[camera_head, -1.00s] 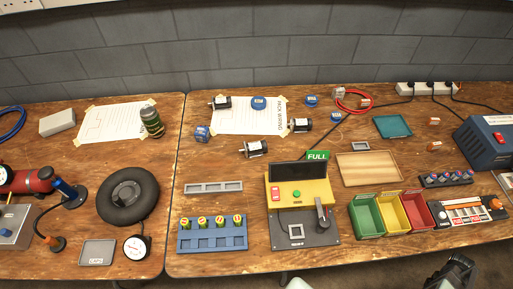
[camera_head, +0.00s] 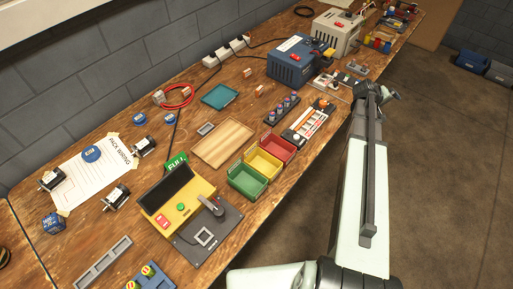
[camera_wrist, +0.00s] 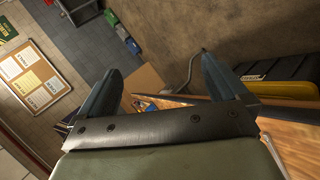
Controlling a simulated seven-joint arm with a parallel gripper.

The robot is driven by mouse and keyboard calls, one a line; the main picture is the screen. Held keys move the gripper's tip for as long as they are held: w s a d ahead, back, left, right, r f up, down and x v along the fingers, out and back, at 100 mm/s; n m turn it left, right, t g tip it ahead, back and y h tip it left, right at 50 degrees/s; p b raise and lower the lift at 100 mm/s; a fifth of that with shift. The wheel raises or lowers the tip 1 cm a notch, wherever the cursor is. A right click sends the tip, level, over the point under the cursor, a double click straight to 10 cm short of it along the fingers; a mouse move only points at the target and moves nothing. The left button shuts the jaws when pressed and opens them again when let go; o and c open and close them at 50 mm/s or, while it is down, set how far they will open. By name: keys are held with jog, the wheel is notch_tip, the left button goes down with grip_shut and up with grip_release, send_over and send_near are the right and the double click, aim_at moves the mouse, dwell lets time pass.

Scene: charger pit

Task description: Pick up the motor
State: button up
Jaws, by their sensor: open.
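Three small black-and-silver motors lie on the wooden workbench at the left of the head view. One motor (camera_head: 52,179) is at the left edge of a white paper sheet, one motor (camera_head: 145,147) is at its right edge, and one motor (camera_head: 116,197) is nearer the front. My gripper shows in the wrist view (camera_wrist: 160,66) with its two fingers apart and nothing between them. It is far from the motors, and none of them shows in the wrist view. In the head view my arm reaches along the right side, and the gripper's fingers cannot be made out.
A yellow test station (camera_head: 178,200) stands right of the front motor. Green, yellow and red bins (camera_head: 247,181), a wooden tray (camera_head: 222,146) and a teal tray (camera_head: 221,96) lie farther right. Bare bench surrounds the front motor.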

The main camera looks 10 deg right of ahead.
jog(key=w+a+r+n+t+y, duration=0.1)
jog(key=w+a+r, duration=0.15)
jog(key=a, duration=0.75)
jog(key=w+a+r+t+y, duration=0.15)
jog(key=w+a, duration=0.25)
jog(key=a, duration=0.6)
jog(key=w+a+r+n+y, duration=0.1)
jog(key=w+a+r, duration=0.2)
jog(key=a, duration=0.7)
jog(key=s+a+r+n+t+y, duration=0.1)
jog(key=s+a+r+y, duration=0.1)
jog(key=a, duration=1.2)
jog(key=s+a+r+n+y, duration=0.1)
jog(key=s+a+r+y, duration=0.1)
jog(key=a, duration=1.2)
jog(key=n+g+y, duration=0.5)
jog(key=n, duration=0.1)
send_over(115, 199)
jog(key=d, duration=0.1)
jog(key=f, duration=0.4)
jog(key=w+f, duration=0.1)
jog(key=f, duration=0.1)
jog(key=shift+d+f, duration=0.2)
jog(key=shift+f, duration=0.05)
